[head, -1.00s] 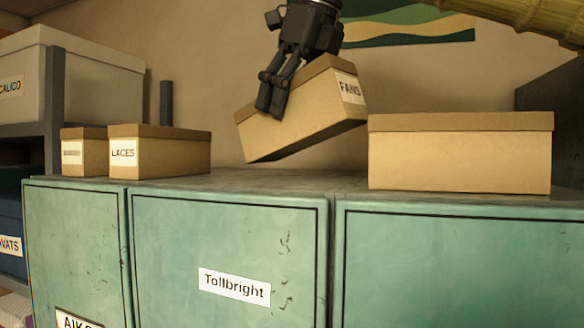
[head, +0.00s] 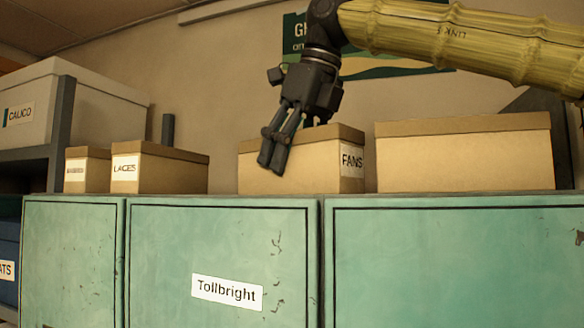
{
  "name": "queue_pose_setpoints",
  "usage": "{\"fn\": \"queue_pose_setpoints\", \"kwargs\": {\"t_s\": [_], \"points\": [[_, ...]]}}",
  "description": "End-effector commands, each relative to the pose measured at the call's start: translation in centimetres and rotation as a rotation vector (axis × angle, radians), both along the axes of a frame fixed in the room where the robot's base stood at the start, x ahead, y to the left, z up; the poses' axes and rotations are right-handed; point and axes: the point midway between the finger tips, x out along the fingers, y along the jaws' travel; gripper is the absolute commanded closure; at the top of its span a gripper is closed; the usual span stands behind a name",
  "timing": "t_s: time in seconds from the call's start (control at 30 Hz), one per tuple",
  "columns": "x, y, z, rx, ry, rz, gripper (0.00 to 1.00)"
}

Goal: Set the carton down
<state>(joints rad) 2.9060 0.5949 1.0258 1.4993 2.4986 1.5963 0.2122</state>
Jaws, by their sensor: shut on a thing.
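The carton labelled FANS (head: 325,175) is a tan box with a brown lid, in the middle of the head view. It looks level, and its lower edge meets the top edge line of the green cabinet (head: 228,240) above the Tollbright label. From this low angle I cannot see its whole underside. My gripper (head: 273,150) is shut on the carton from above, with its dark fingers in front of the lid and front face. The carton's far side is hidden.
A plain tan carton (head: 465,160) stands close to the right, with a narrow gap. The LACES carton (head: 165,168) and a smaller carton (head: 86,172) stand to the left, with free room between. A large CALICO box (head: 75,108) sits on a shelf at far left.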

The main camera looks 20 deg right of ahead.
Motion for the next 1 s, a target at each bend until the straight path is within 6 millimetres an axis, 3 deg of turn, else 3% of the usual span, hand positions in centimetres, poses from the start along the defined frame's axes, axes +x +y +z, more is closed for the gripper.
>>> {"fn": "queue_pose_setpoints", "kwargs": {"t_s": [0.03, 0.13, 0.17, 0.3, 0.73, 1.0], "points": [[0.3, 0.1, -0.9, -0.008, 0.014, 0.000, 1.00], [0.3, 0.1, -1.0, -0.009, 0.015, 0.000, 1.00], [0.3, 0.1, -1.0, -0.009, 0.016, 0.000, 0.33], [0.3, 0.1, -0.8, -0.007, 0.012, -0.001, 0.11], [0.0, 0.0, 0.0, -0.003, 0.005, -0.001, 0.11], [-1.2, -0.8, 3.4, -0.001, 0.003, -0.003, 0.11]]}}
